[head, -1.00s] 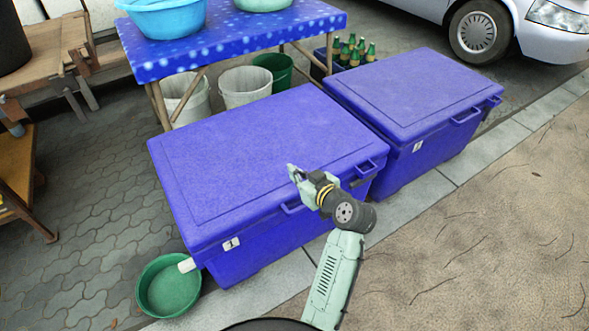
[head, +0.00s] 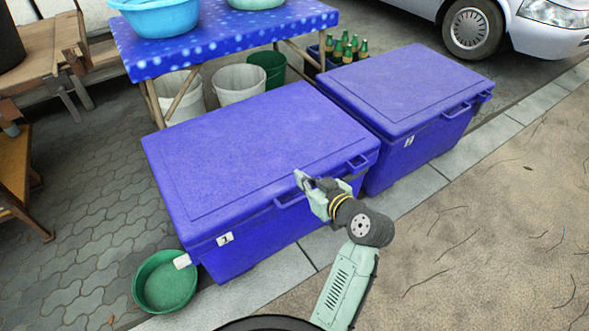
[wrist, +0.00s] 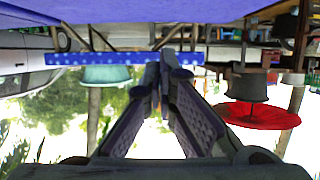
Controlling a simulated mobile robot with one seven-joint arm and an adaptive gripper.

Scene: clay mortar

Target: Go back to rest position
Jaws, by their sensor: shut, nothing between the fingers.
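My gripper (head: 302,181) is in front of the near edge of the left blue cooler box (head: 255,150) in the head view, by its front handle. In the wrist view my gripper (wrist: 160,72) shows its two fingers meeting at the tips, with nothing held between them. I cannot tell from the head view whether it touches the box.
A second blue cooler box (head: 405,85) stands to the right. A green basin (head: 165,282) is on the ground at the left. A blue dotted table (head: 225,40) with basins stands behind. The pavement (head: 480,220) at the right is clear.

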